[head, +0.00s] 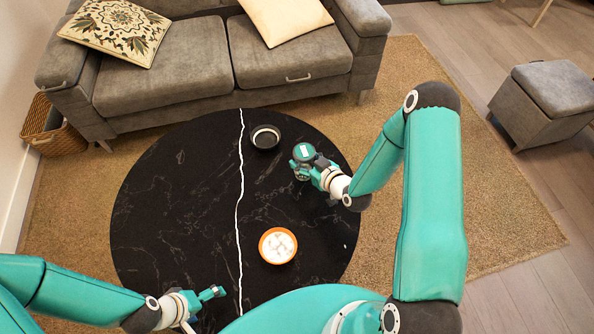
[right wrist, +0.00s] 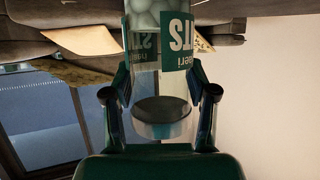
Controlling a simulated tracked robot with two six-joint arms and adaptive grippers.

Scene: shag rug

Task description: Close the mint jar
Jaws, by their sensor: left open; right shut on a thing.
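The mint jar (head: 303,152) shows green and white at my right gripper, over the far right of the black round table. In the right wrist view, which is upside down, the clear jar (right wrist: 160,15) holds white mints and has a green label with white letters. My right gripper (right wrist: 161,85) is shut on the jar, one finger on each side. A dark disc (right wrist: 163,109) with a grey rim shows between the fingers; I cannot tell whether it is a seated lid. My left gripper (head: 207,305) is open and empty near the table's front edge, well apart from the jar.
The black table (head: 175,190) has a white vein. A black round dish (head: 265,137) stands left of the jar. An orange-rimmed bowl (head: 278,246) with a pale inside stands nearer me. The table's left half is clear. A grey sofa (head: 190,65) is behind.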

